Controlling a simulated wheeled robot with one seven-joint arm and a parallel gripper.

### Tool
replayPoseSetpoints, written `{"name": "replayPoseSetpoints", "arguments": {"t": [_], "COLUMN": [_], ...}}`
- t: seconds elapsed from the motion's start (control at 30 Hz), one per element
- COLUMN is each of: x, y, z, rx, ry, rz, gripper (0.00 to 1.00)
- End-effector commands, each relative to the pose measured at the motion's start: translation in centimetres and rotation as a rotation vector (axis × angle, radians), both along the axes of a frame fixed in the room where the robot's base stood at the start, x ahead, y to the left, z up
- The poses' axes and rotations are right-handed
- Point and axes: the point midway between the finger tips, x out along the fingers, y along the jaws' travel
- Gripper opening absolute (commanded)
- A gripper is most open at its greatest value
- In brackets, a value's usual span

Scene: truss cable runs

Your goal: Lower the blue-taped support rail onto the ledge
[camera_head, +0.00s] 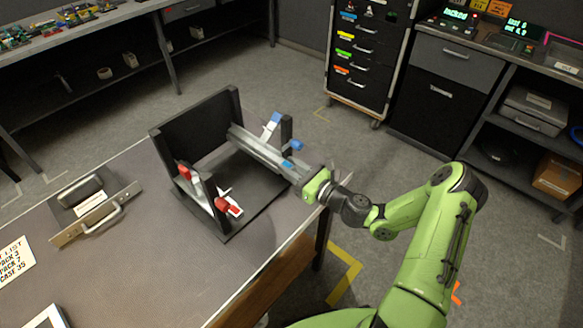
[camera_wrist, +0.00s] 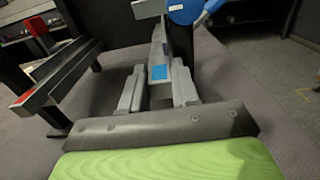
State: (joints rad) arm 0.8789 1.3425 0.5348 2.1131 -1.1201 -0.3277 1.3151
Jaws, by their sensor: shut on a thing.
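The support rail (camera_head: 257,147) is a long grey bar with a blue tape patch near its right end. It spans the back right side of a black fixture (camera_head: 195,130), and whether it rests on the ledge cannot be told. My gripper (camera_head: 303,178) is shut on the rail's right end. In the wrist view the rail (camera_wrist: 158,50) runs away from me, its blue tape between my two grey fingers (camera_wrist: 157,90). A blue knob (camera_head: 297,145) stands on a black post just behind the rail; it also shows in the wrist view (camera_wrist: 184,10).
A red-marked grey rail (camera_wrist: 60,77) lies on the fixture's left side, with red clamps (camera_head: 228,205) by its post. A metal plate with a handle (camera_head: 97,212) lies on the table's left. A drawer cabinet (camera_head: 360,60) stands behind.

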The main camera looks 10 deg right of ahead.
Motion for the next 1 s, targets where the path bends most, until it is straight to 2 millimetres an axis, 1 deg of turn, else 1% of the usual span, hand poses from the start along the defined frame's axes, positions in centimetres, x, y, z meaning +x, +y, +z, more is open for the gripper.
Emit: {"name": "replayPoseSetpoints", "arguments": {"t": [0.43,0.47,0.63,0.67,0.9,1.0], "x": [-0.03,-0.04,-0.04,-0.04,-0.08,-0.67], "y": [-0.02,-0.02,-0.02,-0.02,-0.04,-0.54], "z": [-0.21,-0.22,-0.23,-0.23,-0.3,-0.28], "rx": [0.001,0.0,0.0,0.0,-0.001,0.001], "ry": [-0.001,0.0,0.0,0.0,0.002,0.004], "rz": [0.0,0.0,0.0,0.0,0.0,-0.001], "gripper": [0.0,0.31,0.57,0.59,0.59,0.59]}}
